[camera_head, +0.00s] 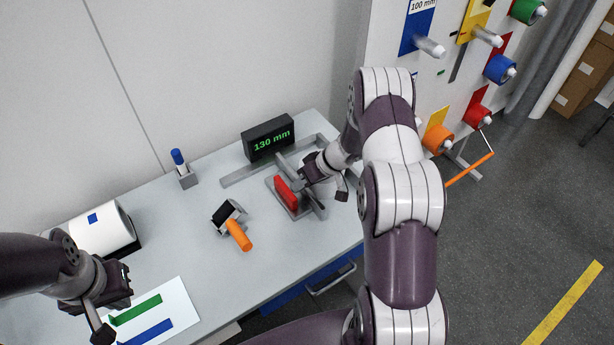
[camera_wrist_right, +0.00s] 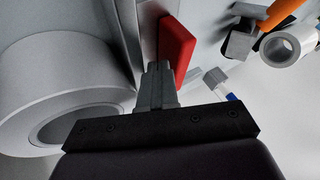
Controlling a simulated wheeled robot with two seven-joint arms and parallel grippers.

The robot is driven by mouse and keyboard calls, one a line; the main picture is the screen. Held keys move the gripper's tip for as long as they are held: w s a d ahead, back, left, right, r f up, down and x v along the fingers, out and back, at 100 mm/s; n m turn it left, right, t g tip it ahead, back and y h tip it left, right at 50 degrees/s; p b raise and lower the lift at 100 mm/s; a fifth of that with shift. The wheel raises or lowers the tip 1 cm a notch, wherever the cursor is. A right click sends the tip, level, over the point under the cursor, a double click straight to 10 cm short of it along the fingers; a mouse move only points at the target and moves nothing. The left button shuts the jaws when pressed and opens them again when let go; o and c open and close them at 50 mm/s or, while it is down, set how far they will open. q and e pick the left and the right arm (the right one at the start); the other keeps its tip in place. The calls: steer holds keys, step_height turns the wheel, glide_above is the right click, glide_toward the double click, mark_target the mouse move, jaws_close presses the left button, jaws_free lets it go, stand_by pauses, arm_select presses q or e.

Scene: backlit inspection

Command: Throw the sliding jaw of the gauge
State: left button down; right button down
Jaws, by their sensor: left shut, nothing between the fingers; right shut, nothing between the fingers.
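The gauge (camera_head: 241,174) is a grey frame on the right part of the table, under a black display reading 130 mm (camera_head: 268,138). A red plate (camera_head: 286,194), apparently its jaw's face, stands at its front; it also shows in the right wrist view (camera_wrist_right: 176,47). My right gripper (camera_head: 303,177) is at the gauge, just behind the red plate. In the wrist view its shut fingers (camera_wrist_right: 158,82) are close beside the plate; contact cannot be told. A white roll (camera_wrist_right: 60,92) lies left of the fingers. My left gripper (camera_head: 127,279) is shut and empty over the table's left part.
An orange-handled tool (camera_head: 238,234) lies mid-table. A blue-topped marker (camera_head: 178,159) stands in a grey holder behind. A large white roll (camera_head: 101,231) and a sheet with green and blue strips (camera_head: 167,309) are at left. Coloured rolls on pegs (camera_head: 502,69) are at right.

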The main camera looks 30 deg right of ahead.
steer(key=shift+a+f, duration=0.1)
steer(key=shift+a, duration=0.05)
steer(key=a+b, duration=0.1)
steer(key=a+f+b, duration=0.1)
steer(key=b, duration=0.1)
steer(key=shift+s+a, duration=0.1)
steer(key=shift+a, duration=0.15)
steer(key=a+b, duration=0.2)
steer(key=a, duration=0.1)
steer(key=a+b, duration=0.1)
steer(key=shift+s+a+r+b, duration=0.3)
steer(key=shift+s+b, duration=0.1)
steer(key=shift+a+r, duration=0.15)
steer(key=shift+r, duration=0.1)
